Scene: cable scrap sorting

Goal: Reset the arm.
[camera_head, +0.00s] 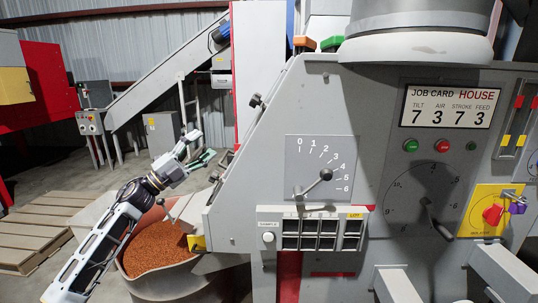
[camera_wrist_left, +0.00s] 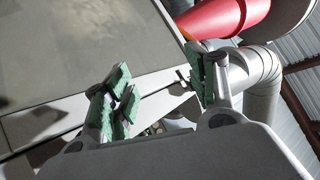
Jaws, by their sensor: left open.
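My left arm (camera_head: 105,245) comes in from the lower left and reaches up and to the right. My left gripper (camera_head: 202,146) is open and empty, raised above a round bin (camera_head: 185,283) of orange-brown granules. In the left wrist view its green-padded fingers (camera_wrist_left: 164,85) stand apart with nothing between them. My right gripper is not in the head view.
A grey machine fills the right, with a numbered lever scale (camera_head: 320,168), a job card (camera_head: 448,106) reading 7 3 7 3, and a yellow switch plate (camera_head: 487,211). Wooden pallets (camera_head: 35,225) lie at left. An inclined conveyor (camera_head: 165,72) stands behind.

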